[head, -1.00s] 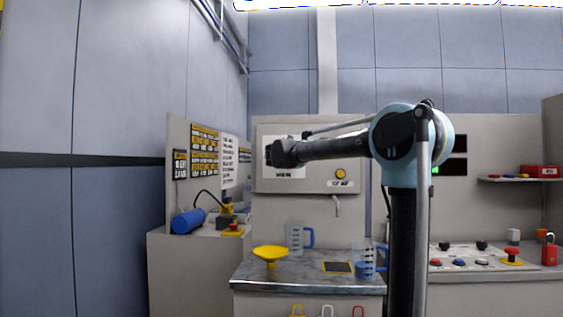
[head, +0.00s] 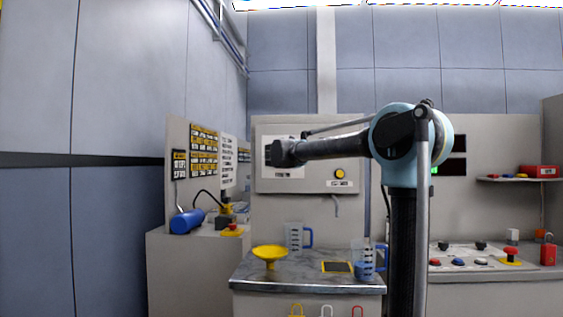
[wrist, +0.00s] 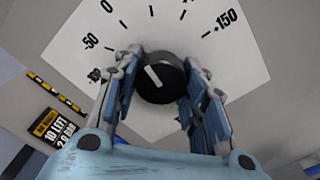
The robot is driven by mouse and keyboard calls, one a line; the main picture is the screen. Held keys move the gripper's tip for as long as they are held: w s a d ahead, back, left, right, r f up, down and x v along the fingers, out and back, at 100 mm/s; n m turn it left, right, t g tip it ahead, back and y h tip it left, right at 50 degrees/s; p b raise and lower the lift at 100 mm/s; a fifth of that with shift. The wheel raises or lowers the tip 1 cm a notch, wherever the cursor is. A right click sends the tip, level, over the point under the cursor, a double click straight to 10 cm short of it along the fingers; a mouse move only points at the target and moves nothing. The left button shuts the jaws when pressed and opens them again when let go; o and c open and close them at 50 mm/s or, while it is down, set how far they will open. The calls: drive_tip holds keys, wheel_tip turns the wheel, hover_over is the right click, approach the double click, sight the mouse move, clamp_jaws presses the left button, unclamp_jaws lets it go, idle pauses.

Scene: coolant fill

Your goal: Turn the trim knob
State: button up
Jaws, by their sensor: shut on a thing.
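The trim knob (wrist: 160,78) is a round black knob with a white pointer line, in the middle of a white dial plate (wrist: 225,55) in the wrist view. The dial has marks such as -50, 0 and +150. The pointer line slants to the upper left of the picture. My gripper (wrist: 160,95) has its two blue-padded fingers on either side of the knob and is shut on it. In the head view my gripper (head: 275,152) is at the white dial plate (head: 283,172) on the grey panel, and it hides the knob.
A yellow button (head: 340,174) sits right of the dial on the panel. Below, the counter holds a yellow funnel (head: 270,253), a clear jug with a blue handle (head: 295,236) and another jug (head: 366,262). A blue cylinder (head: 187,221) lies at left.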

drive_tip(key=m, duration=1)
drive_tip(key=shift+m, duration=0.3)
idle(0.4)
drive_tip(key=o, duration=1.1)
drive_tip(key=s, duration=1.2)
drive_tip(key=shift+a, duration=0.2)
